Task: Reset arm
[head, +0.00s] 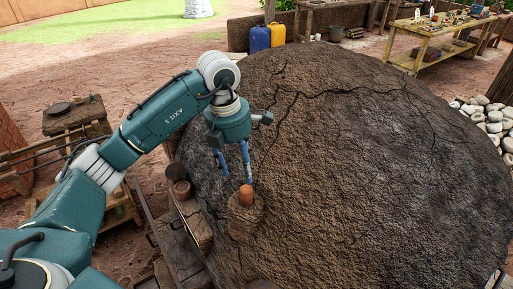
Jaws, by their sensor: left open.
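My left arm comes in from the left in the head view. Its gripper (234,180) points down with its fingers apart, and nothing shows between them. The fingertips are close above and left of a small orange-brown clay piece (246,194), which sits on top of a rough mud stub (245,216) at the kiln's side. I cannot tell whether a fingertip touches the clay piece. The large domed mud kiln (370,150) with a cracked surface fills the right of the view. My right gripper is not in view.
Small round pots (181,189) stand on a ledge left of the kiln. A wooden stand (75,118) is at the left. A yellow can (277,35) and a blue can (260,39) stand behind the kiln. A wooden table (432,38) is at the back right. Open dirt ground lies at the upper left.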

